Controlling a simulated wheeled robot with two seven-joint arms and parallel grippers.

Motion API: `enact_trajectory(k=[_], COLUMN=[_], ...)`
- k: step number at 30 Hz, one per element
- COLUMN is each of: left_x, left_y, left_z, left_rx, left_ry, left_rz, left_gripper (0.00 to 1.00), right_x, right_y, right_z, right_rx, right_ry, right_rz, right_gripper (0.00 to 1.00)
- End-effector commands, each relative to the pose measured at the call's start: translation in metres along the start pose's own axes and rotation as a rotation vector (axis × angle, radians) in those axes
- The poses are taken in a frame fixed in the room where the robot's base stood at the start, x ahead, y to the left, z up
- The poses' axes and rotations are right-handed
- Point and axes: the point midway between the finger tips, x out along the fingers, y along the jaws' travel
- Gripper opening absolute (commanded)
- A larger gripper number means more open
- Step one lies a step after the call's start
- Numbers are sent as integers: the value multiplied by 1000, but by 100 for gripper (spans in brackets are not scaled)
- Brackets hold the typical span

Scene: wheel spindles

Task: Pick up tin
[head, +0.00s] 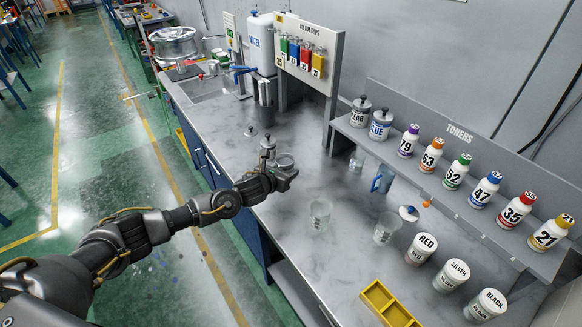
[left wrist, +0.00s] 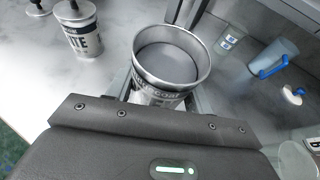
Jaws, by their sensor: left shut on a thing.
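An open metal tin (head: 285,160) shows just beyond my left gripper (head: 284,176) over the grey bench. In the left wrist view the same tin (left wrist: 170,60) is seen from above, with a wide round mouth, grey contents and a partly hidden label ending in "coat". My left gripper (left wrist: 160,98) is shut on this tin. The tin's lower part is hidden by the gripper, so I cannot tell whether it touches the bench. My right gripper is not in view.
A tin marked "...TE" (left wrist: 80,38) stands close to the left. A toner shelf (head: 460,205) runs along the wall. A sink (head: 207,88) lies behind.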

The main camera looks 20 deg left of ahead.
Motion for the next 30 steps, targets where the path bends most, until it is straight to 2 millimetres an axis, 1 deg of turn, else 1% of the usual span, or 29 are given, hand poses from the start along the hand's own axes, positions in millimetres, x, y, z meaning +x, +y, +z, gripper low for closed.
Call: enact_trajectory(k=[1, 4, 5, 6, 9, 13, 16, 20, 30], left_x=[-16, -39, -48, -59, -82, -104, -114, -122, -124], left_y=[3, 8, 11, 14, 20, 26, 29, 31, 32], left_z=[18, 30, 25, 24, 24, 23, 22, 21, 21], left_rx=[1, 1, 1, 1, 1, 0, 0, -1, 0], left_ry=[1, 1, 4, 4, 2, 1, 1, -1, -1], left_rz=[0, 1, 1, 1, 0, 0, 0, 0, 1], left_gripper=[23, 23, 23, 23, 23, 23, 23, 23, 23], right_x=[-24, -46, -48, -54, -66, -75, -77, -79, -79], right_y=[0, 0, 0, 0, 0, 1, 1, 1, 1], right_z=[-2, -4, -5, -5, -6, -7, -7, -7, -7], right_rx=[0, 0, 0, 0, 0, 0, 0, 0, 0], right_ry=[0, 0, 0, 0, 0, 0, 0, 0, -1], right_rz=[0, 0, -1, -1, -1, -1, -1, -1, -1], right_gripper=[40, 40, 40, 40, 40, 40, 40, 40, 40])
